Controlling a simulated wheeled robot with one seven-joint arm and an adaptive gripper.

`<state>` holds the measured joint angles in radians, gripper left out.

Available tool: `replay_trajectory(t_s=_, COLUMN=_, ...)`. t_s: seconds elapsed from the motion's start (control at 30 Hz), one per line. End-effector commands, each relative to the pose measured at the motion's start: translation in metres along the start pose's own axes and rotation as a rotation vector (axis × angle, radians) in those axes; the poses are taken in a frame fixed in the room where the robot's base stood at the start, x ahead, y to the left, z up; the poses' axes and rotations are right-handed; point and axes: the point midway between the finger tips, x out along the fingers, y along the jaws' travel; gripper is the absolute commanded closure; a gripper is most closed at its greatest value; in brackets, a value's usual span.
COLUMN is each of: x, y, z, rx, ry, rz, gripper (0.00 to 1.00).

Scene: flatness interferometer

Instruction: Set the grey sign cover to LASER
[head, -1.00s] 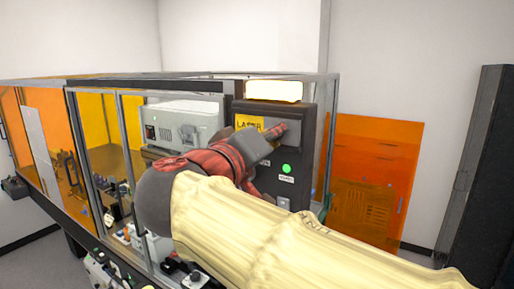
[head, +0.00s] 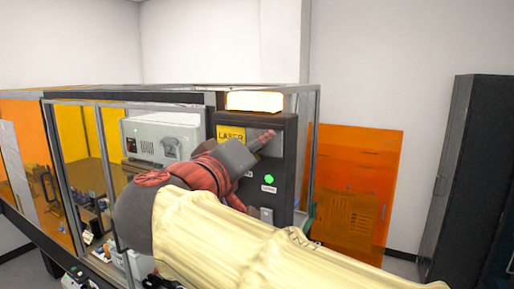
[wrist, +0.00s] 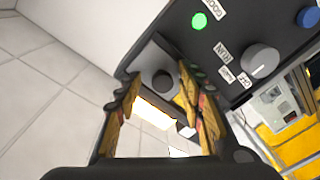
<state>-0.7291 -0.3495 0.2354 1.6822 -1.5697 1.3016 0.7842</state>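The yellow LASER sign (head: 231,134) shows at the upper left of a dark upright panel (head: 286,160) in the head view, its lower part behind my gripper. The grey sign cover (head: 254,134) lies to its right, partly hidden by my fingers. In the wrist view the grey cover (wrist: 148,62) carries a dark round knob (wrist: 163,82), and a sliver of yellow (wrist: 181,101) shows beside it. My gripper (head: 266,140) is at the cover. Its fingers stand apart on either side of the knob in the wrist view (wrist: 168,102); I cannot tell whether they touch it.
A lit lamp (head: 255,101) sits above the panel. A green light (wrist: 200,20), a grey rotary knob (wrist: 260,61) and a blue button (wrist: 308,16) are on the panel. A framed clear enclosure with a grey instrument (head: 160,135) stands left; an orange screen (head: 360,190) stands right.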

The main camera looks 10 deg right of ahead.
Motion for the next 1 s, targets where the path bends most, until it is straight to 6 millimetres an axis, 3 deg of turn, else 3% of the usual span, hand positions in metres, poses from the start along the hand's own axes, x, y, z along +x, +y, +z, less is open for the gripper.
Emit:
replay_trajectory(t_s=0.23, x=-0.013, y=0.0, z=-0.001, rx=0.001, ry=0.003, rz=-0.002, gripper=0.61)
replay_trajectory(t_s=0.7, x=-0.091, y=-0.001, z=-0.001, rx=0.0, ry=0.003, rz=-0.003, gripper=0.61)
replay_trajectory(t_s=1.0, x=-0.118, y=0.0, z=0.0, rx=0.0, ry=0.001, rz=-0.001, gripper=0.61)
